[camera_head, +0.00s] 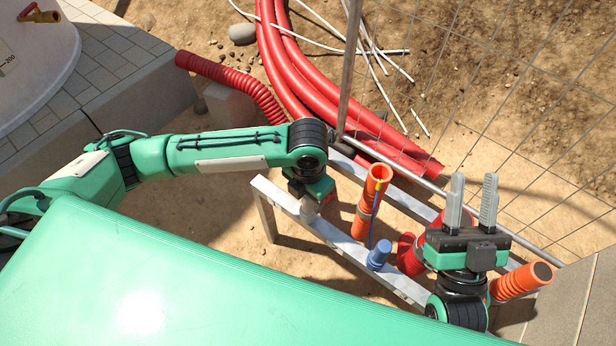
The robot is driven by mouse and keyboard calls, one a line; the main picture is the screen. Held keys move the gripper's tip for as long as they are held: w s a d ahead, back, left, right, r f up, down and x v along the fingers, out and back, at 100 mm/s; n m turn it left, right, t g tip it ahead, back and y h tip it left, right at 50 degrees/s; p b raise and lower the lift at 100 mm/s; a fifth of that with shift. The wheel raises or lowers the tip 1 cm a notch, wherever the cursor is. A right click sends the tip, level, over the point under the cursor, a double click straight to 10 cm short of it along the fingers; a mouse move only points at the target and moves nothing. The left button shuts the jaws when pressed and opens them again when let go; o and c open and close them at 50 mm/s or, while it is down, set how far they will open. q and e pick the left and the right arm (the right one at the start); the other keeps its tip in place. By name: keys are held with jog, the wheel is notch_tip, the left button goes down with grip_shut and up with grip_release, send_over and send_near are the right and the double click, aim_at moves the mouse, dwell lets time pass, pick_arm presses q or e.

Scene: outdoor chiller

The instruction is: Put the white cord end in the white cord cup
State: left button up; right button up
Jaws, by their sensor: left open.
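My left gripper (312,204) is open and points down over the pale rail of a metal frame; its fingers are mostly hidden from above. A small pale grey-white piece (308,213) shows just under it at the rail. I cannot tell whether this is the white cord cup or part of the gripper. The white cord end cannot be made out there. A blue cup (379,254) stands on the same rail, with a blue cord running to it from an orange tube (367,212). My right gripper (472,203) is open and empty, fingers pointing up.
Thick red pipes (330,95) and loose thin white rods or cords (372,48) lie on the ground behind. A wire fence (510,110) stands at the back right. Another orange tube (521,282) sticks out at the right. A pale rail (340,243) runs along the front.

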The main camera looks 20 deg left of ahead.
pick_arm(q)
notch_tip(320, 180, up, 6)
jog(key=shift+p, duration=1.05)
notch_tip(320, 180, up, 5)
jog(key=shift+f+p, duration=0.15)
jog(key=shift+p, duration=0.55)
jog(key=shift+r, duration=0.3)
pick_arm(e)
jog(key=s+a+f+g, duration=0.1)
jog(key=a+f+g, duration=0.1)
jog(key=f+g, duration=0.3)
jog(key=s+a+f+g, duration=0.1)
jog(key=f+g, duration=0.4)
jog(key=f, duration=0.6)
jog(key=shift+a+f+g+h, duration=0.25)
jog(key=shift+a+g+h, duration=0.15)
jog(key=shift+a, duration=0.5)
pick_arm(q)
jog(key=shift+s+f, duration=0.1)
pick_arm(e)
jog(key=shift+s, duration=0.1)
